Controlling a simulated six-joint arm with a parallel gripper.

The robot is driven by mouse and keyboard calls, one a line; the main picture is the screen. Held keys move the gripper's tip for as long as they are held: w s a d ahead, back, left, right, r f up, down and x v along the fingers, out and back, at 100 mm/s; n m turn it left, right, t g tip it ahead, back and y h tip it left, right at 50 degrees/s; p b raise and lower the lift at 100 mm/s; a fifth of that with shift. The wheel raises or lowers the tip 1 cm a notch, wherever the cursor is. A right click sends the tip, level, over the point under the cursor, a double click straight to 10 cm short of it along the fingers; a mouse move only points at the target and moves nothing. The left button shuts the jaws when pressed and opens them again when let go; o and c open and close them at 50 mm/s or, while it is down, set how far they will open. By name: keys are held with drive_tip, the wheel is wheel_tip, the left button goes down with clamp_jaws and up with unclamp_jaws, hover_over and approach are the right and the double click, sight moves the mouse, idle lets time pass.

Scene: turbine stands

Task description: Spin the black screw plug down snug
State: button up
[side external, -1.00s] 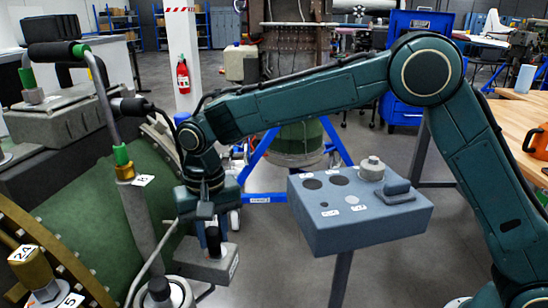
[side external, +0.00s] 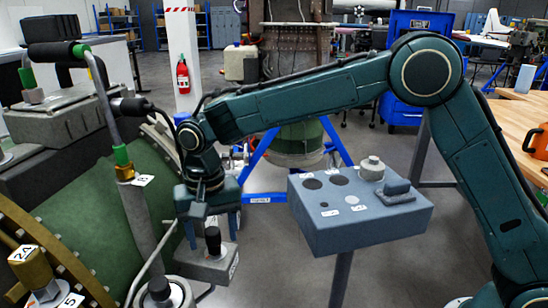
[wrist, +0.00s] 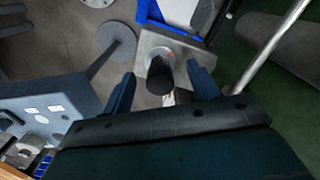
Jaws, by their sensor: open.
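The black screw plug (side external: 213,240) stands upright on the grey block (side external: 205,266) at the centre left of the side view. In the wrist view the plug (wrist: 160,76) shows between my fingers, above the block (wrist: 146,42). My gripper (side external: 212,242) points down over the plug. Its jaws are open, with one finger on each side of the plug. In the wrist view there is a visible gap between the plug and each finger of my gripper (wrist: 162,74). The plug's thread and lower end are hidden.
A blue-grey stand (side external: 350,232) with holes, a round grey knob and a grey handle is to the right. A bent metal pipe (side external: 140,222) and a green turbine casing (side external: 80,200) are close on the left. Open floor lies between the block and the stand.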

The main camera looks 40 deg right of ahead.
drive_tip(key=shift+r, duration=0.1)
drive_tip(key=shift+r, duration=2.4)
drive_tip(key=shift+c, duration=1.4)
drive_tip(key=shift+r+m, duration=0.5)
drive_tip(key=shift+m, duration=0.5)
drive_tip(key=shift+r+m, duration=0.5)
drive_tip(key=shift+m, duration=0.5)
drive_tip(key=shift+r+m, duration=0.5)
drive_tip(key=shift+m, duration=0.5)
drive_tip(key=shift+f, duration=0.2)
drive_tip(key=shift+f, duration=3.85)
drive_tip(key=n, duration=0.7)
drive_tip(key=shift+n, duration=3.3)
